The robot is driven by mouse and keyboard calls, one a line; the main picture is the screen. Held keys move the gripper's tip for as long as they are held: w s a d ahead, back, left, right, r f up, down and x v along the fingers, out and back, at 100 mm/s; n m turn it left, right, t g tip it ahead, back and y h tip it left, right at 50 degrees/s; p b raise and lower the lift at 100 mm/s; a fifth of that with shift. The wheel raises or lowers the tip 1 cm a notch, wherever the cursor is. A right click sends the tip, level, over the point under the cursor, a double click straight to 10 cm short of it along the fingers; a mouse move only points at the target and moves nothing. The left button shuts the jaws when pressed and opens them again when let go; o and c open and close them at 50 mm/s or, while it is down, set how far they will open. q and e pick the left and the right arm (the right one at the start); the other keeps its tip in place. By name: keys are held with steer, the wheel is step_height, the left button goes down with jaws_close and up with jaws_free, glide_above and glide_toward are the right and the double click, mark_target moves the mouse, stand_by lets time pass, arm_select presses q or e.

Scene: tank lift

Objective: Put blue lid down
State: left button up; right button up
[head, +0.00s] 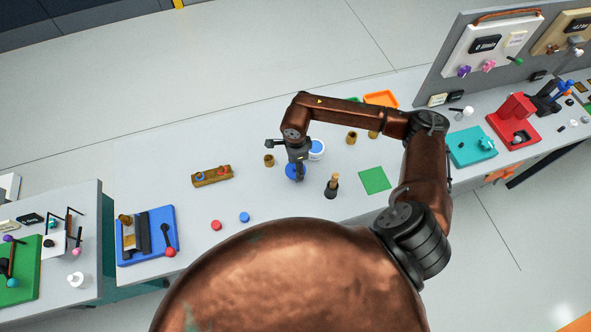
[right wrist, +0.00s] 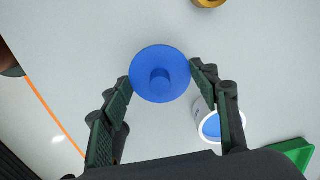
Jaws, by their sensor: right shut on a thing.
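The blue lid (head: 291,172) is a round disc with a small knob in its middle. My right gripper (head: 298,170) is shut on it. In the right wrist view the lid (right wrist: 160,88) sits between the two fingertips (right wrist: 161,76), its knob facing the camera. It is over the grey table, but I cannot tell whether it touches it. A white round pot (head: 317,150) with blue inside stands just right of the lid, apart from it; the pot (right wrist: 211,127) is partly hidden by a finger in the right wrist view. My left gripper is not in view.
A small brown pot (head: 269,160) stands left of the gripper, and a dark bottle-like piece (head: 332,186) stands at its right. A green square (head: 374,180) lies further right. A wooden block (head: 212,176) lies to the left. The table front of the lid is fairly clear.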

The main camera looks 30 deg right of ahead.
step_height(320, 180, down, 3)
steer(key=shift+r+p, duration=0.1)
steer(key=shift+p, duration=0.35)
steer(key=o, duration=0.5)
steer(key=shift+f+b, duration=0.25)
steer(key=shift+b, duration=0.05)
steer(key=shift+c, duration=0.2)
steer(key=o, duration=0.5)
steer(key=shift+r, duration=0.1)
steer(key=shift+r, duration=0.1)
steer(key=shift+r, duration=0.35)
step_height(320, 180, up, 11)
steer(key=shift+r+b, duration=0.2)
steer(key=shift+b, duration=0.6)
